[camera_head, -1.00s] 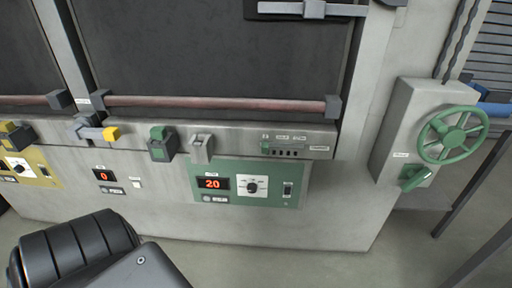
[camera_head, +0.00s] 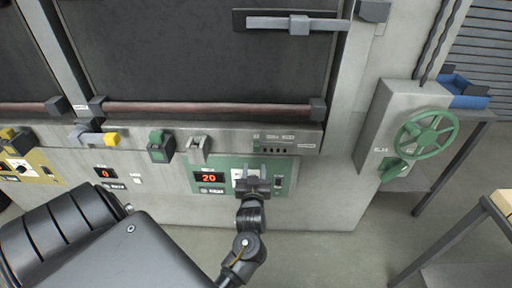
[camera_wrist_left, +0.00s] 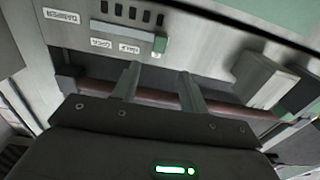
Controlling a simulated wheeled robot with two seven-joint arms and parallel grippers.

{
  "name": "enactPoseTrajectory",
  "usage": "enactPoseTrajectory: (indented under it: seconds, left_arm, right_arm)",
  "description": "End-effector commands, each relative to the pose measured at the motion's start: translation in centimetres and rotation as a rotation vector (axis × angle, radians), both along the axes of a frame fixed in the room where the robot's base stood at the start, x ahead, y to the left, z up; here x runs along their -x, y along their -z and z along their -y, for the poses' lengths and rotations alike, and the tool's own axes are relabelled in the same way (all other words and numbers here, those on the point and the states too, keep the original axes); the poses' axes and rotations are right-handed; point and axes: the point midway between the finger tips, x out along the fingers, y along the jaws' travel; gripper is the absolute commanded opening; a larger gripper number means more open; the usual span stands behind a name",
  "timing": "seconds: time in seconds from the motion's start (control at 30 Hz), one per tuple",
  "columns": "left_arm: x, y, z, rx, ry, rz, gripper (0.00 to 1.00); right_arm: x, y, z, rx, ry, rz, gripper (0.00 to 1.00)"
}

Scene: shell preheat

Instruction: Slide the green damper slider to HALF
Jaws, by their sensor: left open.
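The green damper slider (camera_head: 257,147) sits at the left end of its slotted track on the grey front rail, by the leftmost of its labels. In the left wrist view, which looks upside down, the slider (camera_wrist_left: 160,44) is at the right end of the slot row. The HALF label (camera_wrist_left: 128,48) is beside it to the left. My left gripper (camera_head: 251,171) is open and empty, below the slider in front of the green control panel. In the wrist view its fingertips (camera_wrist_left: 158,72) are apart, with the slider just beyond the gap, not between them. My right gripper is out of view.
The green panel's display (camera_head: 209,177) reads 20. A grey latch (camera_head: 198,148) and a green block-like control (camera_head: 159,146) stick out left of the slider. A reddish bar (camera_head: 210,109) runs above. A green handwheel (camera_head: 426,134) stands at the right.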

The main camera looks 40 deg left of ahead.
Motion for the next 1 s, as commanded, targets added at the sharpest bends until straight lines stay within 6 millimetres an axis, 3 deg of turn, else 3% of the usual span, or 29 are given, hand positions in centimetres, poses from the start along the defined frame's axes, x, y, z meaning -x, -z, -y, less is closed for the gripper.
enactPoseTrajectory:
  seconds: [0.17,0.7,1.0]
  left_arm:
    - [-0.7,0.0,-0.5,-0.002,0.002,-0.001,0.44]
    - [-7.7,0.0,-5.8,-0.002,0.003,-0.003,0.44]
    - [-8.6,0.2,-6.5,0.0,0.004,-0.003,0.44]
  right_arm:
    - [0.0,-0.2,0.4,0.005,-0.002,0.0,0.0]
    - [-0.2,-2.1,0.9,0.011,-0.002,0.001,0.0]
    - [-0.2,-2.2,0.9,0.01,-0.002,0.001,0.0]
